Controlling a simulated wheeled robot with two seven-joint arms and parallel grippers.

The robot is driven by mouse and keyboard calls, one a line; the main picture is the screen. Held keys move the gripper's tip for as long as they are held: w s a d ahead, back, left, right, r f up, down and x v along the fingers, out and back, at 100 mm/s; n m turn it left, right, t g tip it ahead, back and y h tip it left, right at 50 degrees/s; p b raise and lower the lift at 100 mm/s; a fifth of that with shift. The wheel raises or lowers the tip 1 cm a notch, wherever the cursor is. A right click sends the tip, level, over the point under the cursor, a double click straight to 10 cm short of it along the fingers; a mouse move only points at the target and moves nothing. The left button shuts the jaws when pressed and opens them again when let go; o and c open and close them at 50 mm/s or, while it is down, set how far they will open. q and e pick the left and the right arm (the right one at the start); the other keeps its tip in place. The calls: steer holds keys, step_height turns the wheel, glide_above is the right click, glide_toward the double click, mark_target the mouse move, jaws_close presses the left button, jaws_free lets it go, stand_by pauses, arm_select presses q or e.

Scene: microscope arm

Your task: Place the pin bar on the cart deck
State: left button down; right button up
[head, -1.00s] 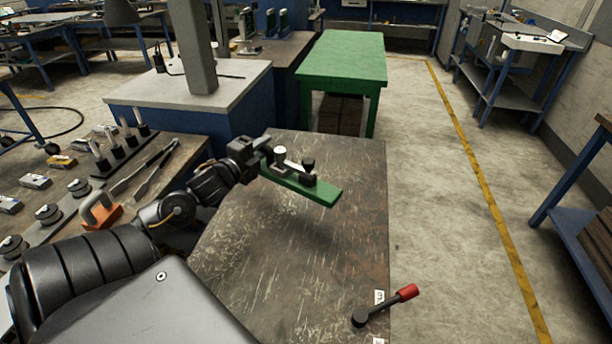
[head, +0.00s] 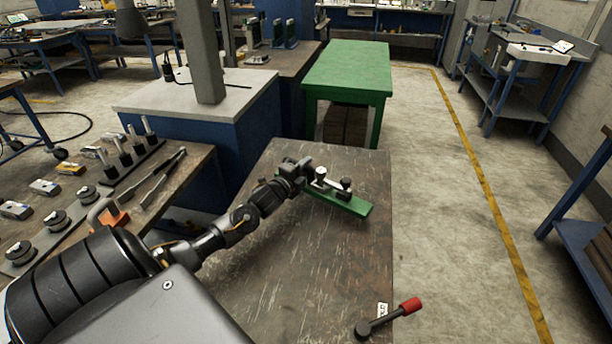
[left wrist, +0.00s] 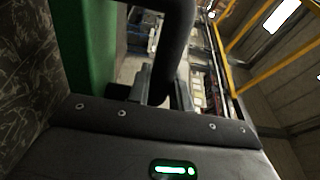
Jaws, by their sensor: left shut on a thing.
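The pin bar (head: 352,206) is a flat green bar carrying dark-capped posts and a pale fitting. My left gripper (head: 312,179) is shut on it near its far left end. The bar is level and low over the cart deck (head: 290,255), a dark, scratched top; I cannot tell whether it touches. In the left wrist view the green bar (left wrist: 88,45) runs along the scratched deck (left wrist: 22,70). A thick dark post (left wrist: 175,45) there rises between the jaws of my left gripper (left wrist: 160,95). My right gripper is out of view.
A black lever with a red grip (head: 390,318) is at the deck's near right corner. A side bench (head: 195,170) at left holds pins, pucks, tongs and an orange-based clamp (head: 108,215). A green table (head: 347,68) stands beyond the deck. The deck's middle is clear.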

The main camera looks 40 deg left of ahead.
arm_select(q)
steer(key=shift+w+f, duration=0.1)
steer(key=shift+w, duration=0.15)
steer(key=shift+f, duration=1.6)
steer(key=shift+f, duration=0.15)
steer(key=c, duration=1.6)
jaws_free()
steer(key=shift+f, duration=0.15)
steer(key=o, duration=0.3)
steer(key=shift+d, duration=0.1)
